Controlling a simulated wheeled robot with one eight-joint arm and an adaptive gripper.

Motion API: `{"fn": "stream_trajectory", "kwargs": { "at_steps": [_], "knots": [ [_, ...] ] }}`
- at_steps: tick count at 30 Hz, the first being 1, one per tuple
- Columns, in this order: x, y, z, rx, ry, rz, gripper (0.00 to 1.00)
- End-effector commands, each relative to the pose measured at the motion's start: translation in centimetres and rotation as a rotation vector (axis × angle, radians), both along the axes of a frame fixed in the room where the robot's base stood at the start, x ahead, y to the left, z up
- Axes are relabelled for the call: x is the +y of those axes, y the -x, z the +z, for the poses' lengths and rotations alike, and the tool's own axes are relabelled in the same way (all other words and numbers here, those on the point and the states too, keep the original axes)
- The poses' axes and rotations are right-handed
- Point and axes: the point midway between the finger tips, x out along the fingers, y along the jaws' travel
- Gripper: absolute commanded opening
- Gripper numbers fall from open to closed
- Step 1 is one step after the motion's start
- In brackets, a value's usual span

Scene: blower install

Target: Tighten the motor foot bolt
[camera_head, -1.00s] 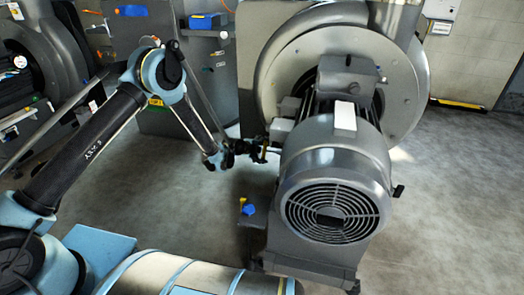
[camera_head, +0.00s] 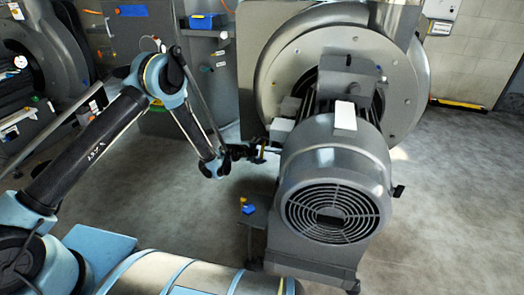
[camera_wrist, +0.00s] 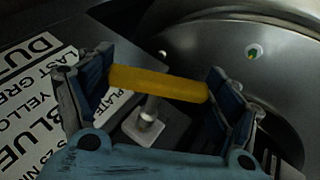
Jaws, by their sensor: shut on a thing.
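A yellow bar-shaped tool handle (camera_wrist: 160,84) lies crosswise between the blue finger pads of my gripper (camera_wrist: 155,88) in the wrist view, which is shut on it. A short metal shaft (camera_wrist: 149,109) shows below the handle, above a square metal plate (camera_wrist: 155,128). Whether the shaft's tip seats on a bolt is unclear; no bolt head is distinct. In the head view my gripper (camera_head: 261,152) is at the left side of the grey motor (camera_head: 333,165), near its mounting to the blower (camera_head: 268,65).
A small grey stand (camera_head: 252,221) with a blue and yellow item (camera_head: 247,206) is left of the motor base. A label sheet with large black letters (camera_wrist: 40,85) lies left in the wrist view. A blue box (camera_head: 203,21) sits on the back cabinet. Open floor lies right of the motor.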

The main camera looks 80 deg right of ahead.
Motion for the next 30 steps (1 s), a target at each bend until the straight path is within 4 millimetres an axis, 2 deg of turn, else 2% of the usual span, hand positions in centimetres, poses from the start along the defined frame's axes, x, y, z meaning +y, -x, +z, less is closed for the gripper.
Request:
{"fn": "stream_trajectory", "kwargs": {
  "at_steps": [30],
  "knots": [
    [-0.1,-1.3,0.0,0.001,0.0,0.0,0.56]
  ]
}}
